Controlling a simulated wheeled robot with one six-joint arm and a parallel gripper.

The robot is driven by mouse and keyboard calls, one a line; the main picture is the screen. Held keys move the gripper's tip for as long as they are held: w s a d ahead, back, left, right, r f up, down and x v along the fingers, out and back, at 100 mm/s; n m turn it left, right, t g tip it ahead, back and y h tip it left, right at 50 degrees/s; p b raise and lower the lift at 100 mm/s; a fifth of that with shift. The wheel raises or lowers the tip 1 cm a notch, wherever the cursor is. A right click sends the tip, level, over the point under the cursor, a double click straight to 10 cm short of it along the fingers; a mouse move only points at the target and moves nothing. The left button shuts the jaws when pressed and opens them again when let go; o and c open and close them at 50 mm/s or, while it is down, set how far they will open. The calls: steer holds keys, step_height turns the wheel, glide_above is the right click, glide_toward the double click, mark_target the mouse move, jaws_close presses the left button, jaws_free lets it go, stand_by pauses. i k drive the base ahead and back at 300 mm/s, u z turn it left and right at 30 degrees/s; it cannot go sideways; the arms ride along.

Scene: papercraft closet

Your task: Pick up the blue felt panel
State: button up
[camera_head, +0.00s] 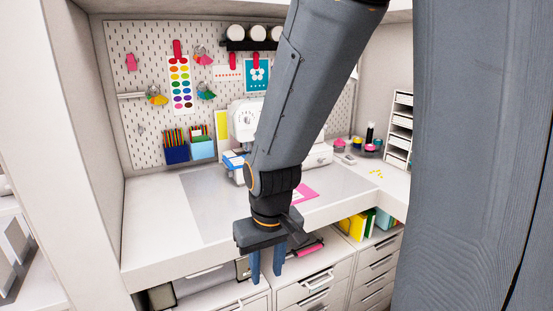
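My gripper (266,272) points down in front of the white desk's front edge, over the open shelf area below. Its two blue-grey fingers are apart, with nothing seen between them. A teal-blue panel (251,76) with white shapes hangs on the pegboard at the back, partly behind my arm, under a red clip. I cannot tell whether it is the blue felt panel. No other flat blue panel shows clearly. My arm hides part of the desk and pegboard.
The white desk (150,215) bears a grey mat (210,205), a pink sheet (303,194) and a white machine (243,118). Pen holders (176,154) stand at the back. White drawers (318,286) sit below. The desk's left part is clear.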

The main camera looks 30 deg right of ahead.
mark_target(242, 159)
steer(key=z, duration=1.15)
steer(key=i, duration=0.4)
steer(key=u, duration=1.2)
